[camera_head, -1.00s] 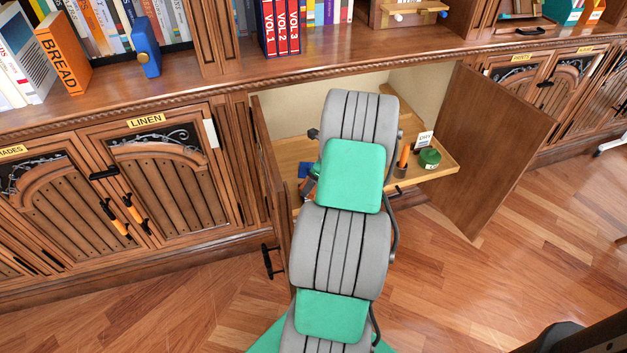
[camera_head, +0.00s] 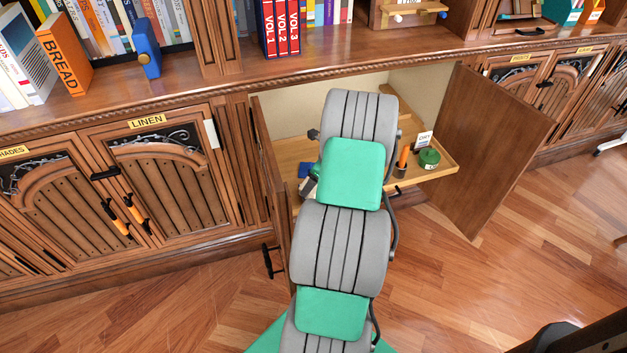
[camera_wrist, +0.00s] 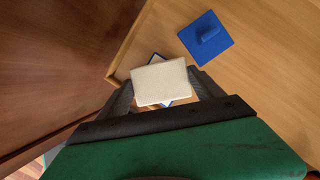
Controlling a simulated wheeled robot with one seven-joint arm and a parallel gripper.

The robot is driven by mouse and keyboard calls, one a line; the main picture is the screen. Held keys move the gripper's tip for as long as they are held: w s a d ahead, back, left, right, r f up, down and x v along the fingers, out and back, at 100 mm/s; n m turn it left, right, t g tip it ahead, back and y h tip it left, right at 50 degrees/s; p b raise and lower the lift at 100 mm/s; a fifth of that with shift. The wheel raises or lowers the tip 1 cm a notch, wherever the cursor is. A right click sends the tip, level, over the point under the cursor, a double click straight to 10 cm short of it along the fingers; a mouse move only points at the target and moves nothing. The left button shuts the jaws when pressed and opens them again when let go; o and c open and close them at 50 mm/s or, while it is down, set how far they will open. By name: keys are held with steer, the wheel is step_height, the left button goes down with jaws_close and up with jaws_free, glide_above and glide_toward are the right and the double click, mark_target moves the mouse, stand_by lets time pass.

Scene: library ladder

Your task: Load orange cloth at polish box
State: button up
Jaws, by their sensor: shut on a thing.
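In the wrist view my gripper (camera_wrist: 165,92) is shut on a cream-coloured block (camera_wrist: 161,83), held close over a wooden pull-out tray (camera_wrist: 265,90). A dark blue and white edge shows just behind and below the block; I cannot tell what it belongs to. A blue square lid-like piece with a knob (camera_wrist: 206,39) lies on the tray to the right of the block. The blue piece also shows in the head view (camera_head: 304,171), left of my arm. I see no orange cloth and cannot make out the polish box. My arm hides much of the tray in the head view.
An orange stick in a small dark cup (camera_head: 402,161), a green round tin (camera_head: 429,158) and a white "DRY" card (camera_head: 424,139) stand on the tray's right side. An open cabinet door (camera_head: 495,150) stands right of the tray. Books and a blue object (camera_head: 146,48) are on the shelf above.

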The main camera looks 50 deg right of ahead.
stand_by(0.4)
step_height(320, 180, up, 7)
steer(key=p, duration=0.6)
steer(key=shift+p, duration=0.4)
